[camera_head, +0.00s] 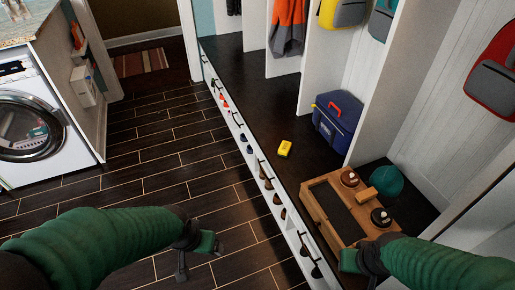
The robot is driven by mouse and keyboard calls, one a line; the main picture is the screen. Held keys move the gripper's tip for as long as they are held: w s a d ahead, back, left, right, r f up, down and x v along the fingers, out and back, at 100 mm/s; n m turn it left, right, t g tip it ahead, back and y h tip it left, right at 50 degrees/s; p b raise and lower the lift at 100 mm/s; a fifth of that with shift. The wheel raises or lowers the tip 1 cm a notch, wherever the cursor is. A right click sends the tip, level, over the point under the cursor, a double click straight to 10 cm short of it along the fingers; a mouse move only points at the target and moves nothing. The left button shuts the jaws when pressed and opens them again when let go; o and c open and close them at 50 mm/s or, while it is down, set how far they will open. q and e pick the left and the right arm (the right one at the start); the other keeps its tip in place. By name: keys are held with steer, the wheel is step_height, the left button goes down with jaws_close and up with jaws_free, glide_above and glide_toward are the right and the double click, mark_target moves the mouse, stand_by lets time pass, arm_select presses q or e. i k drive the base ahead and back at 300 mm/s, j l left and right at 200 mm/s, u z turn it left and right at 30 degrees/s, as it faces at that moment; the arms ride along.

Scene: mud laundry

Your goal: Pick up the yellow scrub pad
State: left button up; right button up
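The yellow scrub pad (285,148) lies on the dark bench top, near its front edge, left of the blue cooler bag. My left gripper (198,262) is over the dark floor, in front of the bench and well short of the pad. My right gripper (360,272) is near the front end of the wooden shoe-care box, right of and nearer than the pad. Neither gripper touches the pad. The fingers of both are small and dark, and I cannot make out how far apart they are.
A blue cooler bag (337,122) with a red handle stands behind the pad. A wooden box (318,197) with brushes and tins, and a teal cap (387,181), occupy the near bench. White cubby dividers (322,60) rise behind. A washer (32,127) stands at left. The tiled floor is clear.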

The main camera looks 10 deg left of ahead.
mark_target(284, 150)
steer(key=z, duration=0.55)
steer(key=i+j+z, duration=0.2)
steer(key=z, duration=0.2)
steer(key=i+j+z, duration=0.15)
steer(key=j+z, duration=0.25)
steer(key=i+j+z, duration=0.1)
steer(key=j+z, duration=1)
steer(key=j, duration=2.1)
steer(key=k, duration=0.1)
